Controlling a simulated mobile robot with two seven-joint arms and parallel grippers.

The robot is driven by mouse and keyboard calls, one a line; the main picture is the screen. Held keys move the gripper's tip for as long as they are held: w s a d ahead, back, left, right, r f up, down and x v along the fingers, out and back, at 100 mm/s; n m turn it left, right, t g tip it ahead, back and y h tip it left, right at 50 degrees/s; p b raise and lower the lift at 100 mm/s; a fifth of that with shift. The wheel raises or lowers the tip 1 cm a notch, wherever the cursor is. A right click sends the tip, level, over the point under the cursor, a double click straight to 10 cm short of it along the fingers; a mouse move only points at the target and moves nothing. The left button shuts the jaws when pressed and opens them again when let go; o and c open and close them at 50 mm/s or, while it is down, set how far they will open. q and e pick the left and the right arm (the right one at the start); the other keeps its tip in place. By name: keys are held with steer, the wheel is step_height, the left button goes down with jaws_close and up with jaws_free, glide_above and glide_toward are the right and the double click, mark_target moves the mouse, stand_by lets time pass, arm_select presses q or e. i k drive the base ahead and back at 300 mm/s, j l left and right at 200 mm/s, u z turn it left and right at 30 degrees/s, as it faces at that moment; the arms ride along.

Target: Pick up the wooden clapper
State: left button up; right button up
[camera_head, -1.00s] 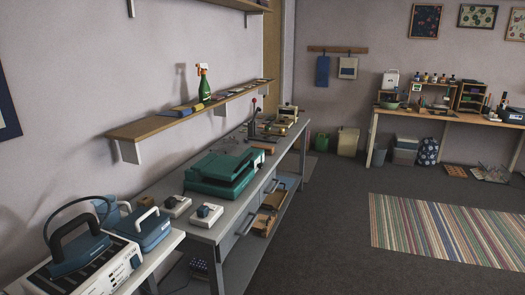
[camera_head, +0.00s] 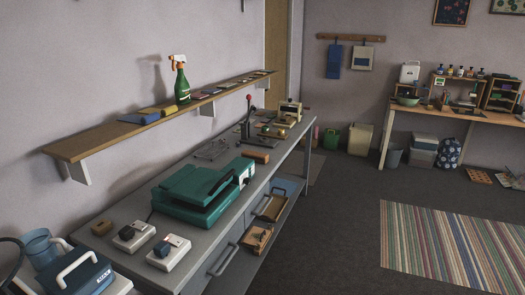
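A brown oblong wooden block (camera_head: 256,156), which looks like the wooden clapper, lies on the grey workbench (camera_head: 215,238) just behind the green press (camera_head: 203,190). It is small in the picture, so its details are hard to make out. Neither of my grippers shows in the view.
A wall shelf (camera_head: 90,143) with a green spray bottle (camera_head: 180,80) overhangs the back of the bench. A lever tool (camera_head: 248,118) and other devices stand at the bench's far end. A blue iron-like device (camera_head: 80,275) is at lower left. Dark floor right of the bench is clear up to a striped rug (camera_head: 440,245).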

mark_target(261, 159)
steer(key=i+l, duration=0.25)
steer(key=i, duration=0.15)
steer(key=i+l, duration=0.25)
steer(key=i, duration=0.15)
steer(key=i+l, duration=0.25)
steer(key=i, duration=0.2)
